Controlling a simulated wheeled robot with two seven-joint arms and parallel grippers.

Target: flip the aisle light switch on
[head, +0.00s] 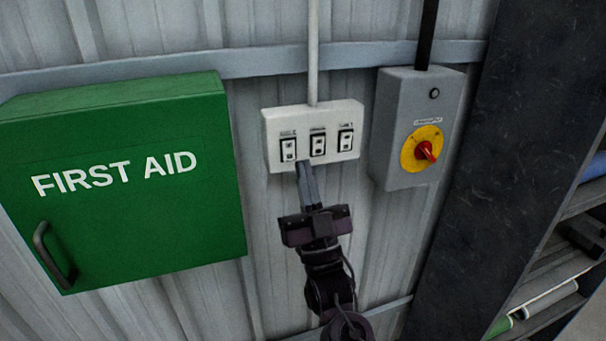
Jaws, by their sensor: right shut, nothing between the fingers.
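A white switch box (313,112) with three rocker switches is fixed to the corrugated wall. The left switch (288,149), the middle switch (318,145) and the right switch (345,140) each have a small label above, too small to read, so I cannot tell which is the aisle light. My right gripper (305,168) is shut and empty, pointing up, its fingertips at the lower edge of the box, just below and between the left and middle switches. Whether the tips touch the box I cannot tell. My left gripper is not in view.
A green first aid cabinet (125,205) with a dark handle juts from the wall at left. A grey isolator box (405,105) with a red rotary knob (427,152) on a yellow plate is close at right. Beyond it stand a dark panel (500,150) and shelves (560,255).

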